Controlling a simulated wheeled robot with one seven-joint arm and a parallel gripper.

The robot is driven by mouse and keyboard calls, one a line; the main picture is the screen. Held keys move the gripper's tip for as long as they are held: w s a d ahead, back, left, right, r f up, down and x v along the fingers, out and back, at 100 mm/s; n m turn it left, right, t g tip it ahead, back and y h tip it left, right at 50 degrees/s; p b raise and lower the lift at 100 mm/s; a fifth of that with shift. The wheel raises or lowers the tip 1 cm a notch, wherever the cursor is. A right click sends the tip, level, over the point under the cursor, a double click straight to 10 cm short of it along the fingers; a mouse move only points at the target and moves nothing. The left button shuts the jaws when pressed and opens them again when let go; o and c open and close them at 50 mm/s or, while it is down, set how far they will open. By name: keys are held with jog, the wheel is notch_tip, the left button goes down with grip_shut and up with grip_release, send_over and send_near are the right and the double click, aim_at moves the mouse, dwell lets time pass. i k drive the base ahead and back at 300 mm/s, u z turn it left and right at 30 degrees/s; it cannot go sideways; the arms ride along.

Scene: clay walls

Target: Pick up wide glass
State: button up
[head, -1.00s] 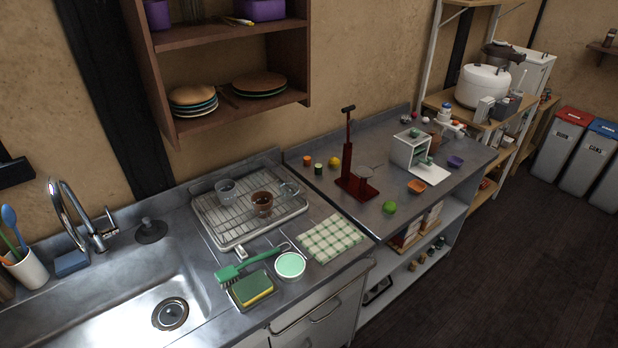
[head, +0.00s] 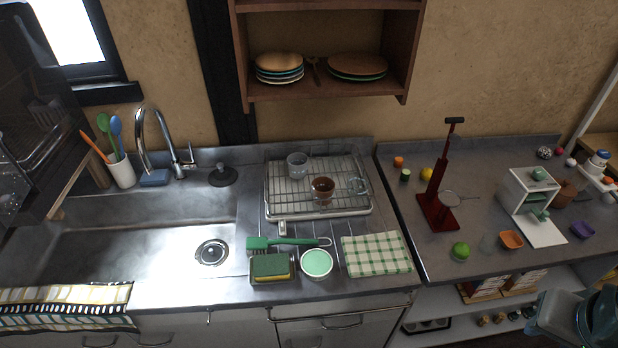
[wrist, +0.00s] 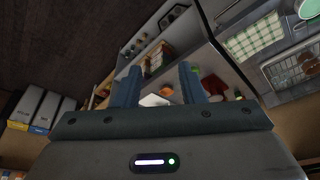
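A clear wide glass (head: 297,165) stands on the wire dish rack (head: 273,205) beside the sink, at the rack's back left. A brown-tinted glass (head: 322,190) stands on the rack just in front and to its right. Another clear glass item (head: 358,186) is at the rack's right side, its shape hard to make out. My gripper (wrist: 160,80) shows in the wrist view with its two fingers apart and nothing between them. It is far from the glasses; part of my arm is at the lower right of the head view.
In front of the rack are a green brush (head: 285,242), a sponge (head: 270,268), a round green-topped container (head: 316,263) and a checked cloth (head: 376,254). A shelf with plates (head: 320,95) hangs above. A red stand (head: 437,195) is to the right.

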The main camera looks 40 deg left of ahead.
aim_at(357, 183)
jog(key=u, duration=0.8)
jog(key=i, duration=0.8)
jog(key=u, duration=0.6)
